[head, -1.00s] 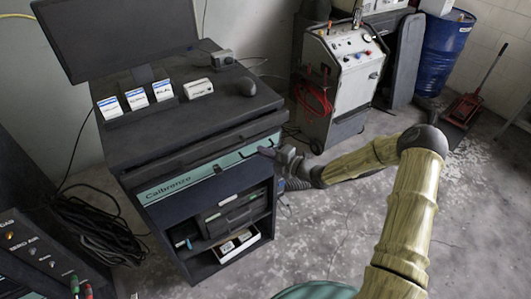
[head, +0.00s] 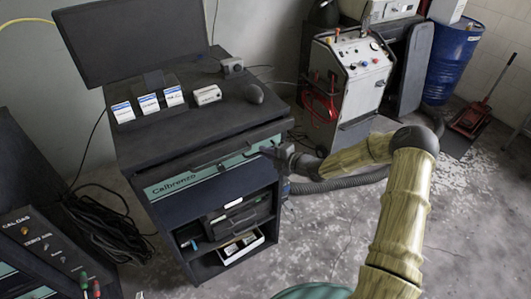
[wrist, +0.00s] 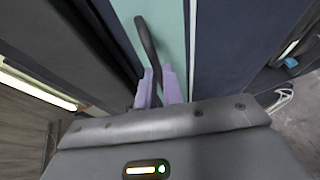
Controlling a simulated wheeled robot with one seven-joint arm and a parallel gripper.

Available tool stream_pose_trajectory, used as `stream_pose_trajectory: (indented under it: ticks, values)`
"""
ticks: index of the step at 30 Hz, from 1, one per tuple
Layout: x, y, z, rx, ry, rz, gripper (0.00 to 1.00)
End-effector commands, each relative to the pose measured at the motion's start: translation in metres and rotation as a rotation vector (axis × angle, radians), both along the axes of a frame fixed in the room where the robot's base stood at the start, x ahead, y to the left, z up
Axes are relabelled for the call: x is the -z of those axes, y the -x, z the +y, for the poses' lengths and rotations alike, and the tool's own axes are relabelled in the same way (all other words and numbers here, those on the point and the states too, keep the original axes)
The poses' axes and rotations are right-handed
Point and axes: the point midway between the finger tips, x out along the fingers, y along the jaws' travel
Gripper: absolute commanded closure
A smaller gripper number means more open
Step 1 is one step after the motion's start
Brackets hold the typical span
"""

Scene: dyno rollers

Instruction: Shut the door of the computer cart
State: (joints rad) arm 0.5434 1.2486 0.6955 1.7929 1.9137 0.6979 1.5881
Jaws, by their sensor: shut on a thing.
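The computer cart (head: 190,125) is a dark cabinet at left centre in the head view. A teal front band (head: 170,186) marked "Calbrenzo" runs below its top and carries a black bar handle (head: 205,171). Below the band the front is open, showing shelves. I cannot make out a separate door leaf. My gripper (head: 270,153) is at the right end of the band. In the wrist view, the lavender fingers (wrist: 159,88) close around the lower end of the black handle (wrist: 147,45), against the teal face (wrist: 172,30). The exact contact is partly hidden.
A monitor (head: 135,42), small boxes and a mouse (head: 254,93) sit on the cart top. A white tray (head: 240,248) stands on a lower shelf. Coiled black cables (head: 105,225) lie left. A grey machine (head: 350,85) and hose stand right.

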Motion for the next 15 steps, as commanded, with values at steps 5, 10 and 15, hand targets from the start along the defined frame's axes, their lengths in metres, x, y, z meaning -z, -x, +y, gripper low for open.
stream_pose_trajectory:
  ticks: [5,10,15]
  values:
    - [-0.0022,-0.0016,0.0005,0.002,-0.002,-0.005,0.69]
    - [-0.0019,-0.0014,0.0005,0.001,-0.003,-0.004,0.69]
    - [-0.0023,0.0012,-0.0029,0.001,-0.002,-0.004,0.69]
